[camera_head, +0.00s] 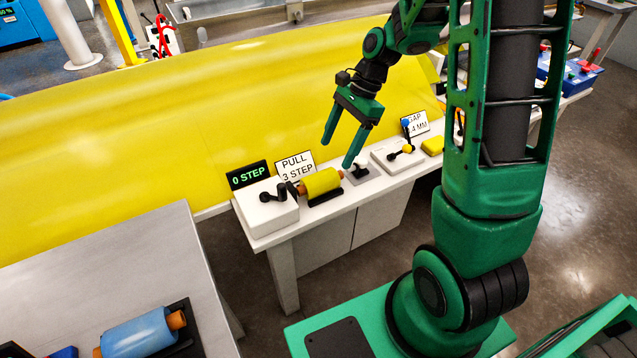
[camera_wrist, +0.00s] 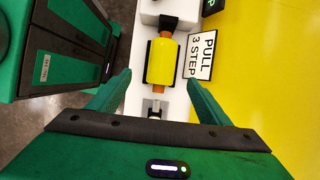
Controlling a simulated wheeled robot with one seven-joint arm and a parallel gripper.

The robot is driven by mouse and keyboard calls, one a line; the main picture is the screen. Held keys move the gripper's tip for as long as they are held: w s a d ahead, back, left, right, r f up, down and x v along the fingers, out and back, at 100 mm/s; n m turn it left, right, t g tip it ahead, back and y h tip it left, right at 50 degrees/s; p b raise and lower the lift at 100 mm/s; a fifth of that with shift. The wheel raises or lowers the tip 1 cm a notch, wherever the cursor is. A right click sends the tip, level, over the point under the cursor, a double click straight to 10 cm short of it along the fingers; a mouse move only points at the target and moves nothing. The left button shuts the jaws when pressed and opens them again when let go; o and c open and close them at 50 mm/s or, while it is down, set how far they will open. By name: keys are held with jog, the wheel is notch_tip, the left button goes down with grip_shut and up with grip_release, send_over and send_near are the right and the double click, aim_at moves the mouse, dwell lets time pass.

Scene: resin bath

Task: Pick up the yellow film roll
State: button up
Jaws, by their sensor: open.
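The yellow film roll (camera_head: 321,183) has an orange core and lies on a black cradle on the narrow white bench. In the wrist view the roll (camera_wrist: 162,60) is ahead of the fingertips, roughly midway between them, with its orange core ends showing. My gripper (camera_head: 338,150) is open and empty, above the bench and close to the roll. In the wrist view my gripper (camera_wrist: 158,82) has its green fingers apart on either side of the bench strip. I see no contact with the roll.
A white box with a black crank (camera_head: 270,212) stands left of the roll. Behind are a "0 STEP" display (camera_head: 248,176) and a "PULL 3 STEP" sign (camera_head: 296,166). A blue roll (camera_head: 138,336) lies on the grey table (camera_head: 120,262).

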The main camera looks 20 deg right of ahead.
aim_at(323, 173)
jog(key=x, duration=0.5)
jog(key=shift+w+x, duration=0.1)
jog(key=shift+x, duration=1.3)
jog(key=shift+w+x, duration=0.15)
jog(key=shift+x, duration=1.2)
jog(key=shift+a+r, duration=0.1)
jog(key=c, duration=1.4)
